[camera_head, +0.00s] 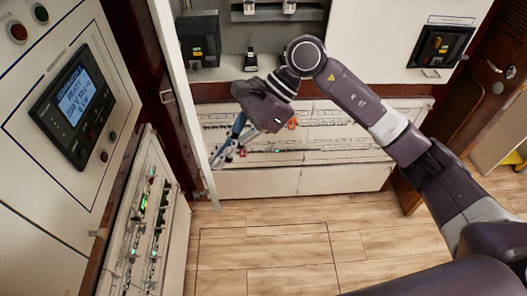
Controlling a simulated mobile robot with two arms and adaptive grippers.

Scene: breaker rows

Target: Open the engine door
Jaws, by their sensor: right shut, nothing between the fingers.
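I cannot tell for sure which panel is the engine door. A tall white upright edge (180,110) stands left of centre, beside an open recess; it may be a door edge or a frame. My right gripper (222,156) reaches in from the right. It is shut and empty, with its fingertips close to the white upright edge, in front of the breaker rows. I cannot tell whether it touches the edge. My left gripper is not in view.
Breaker rows (330,134) fill a low panel behind my right arm. A control panel with a blue screen (77,97) is at the left, with another breaker panel (148,215) below. A brown wooden door (497,75) is at the far right. The plank floor (265,250) is clear.

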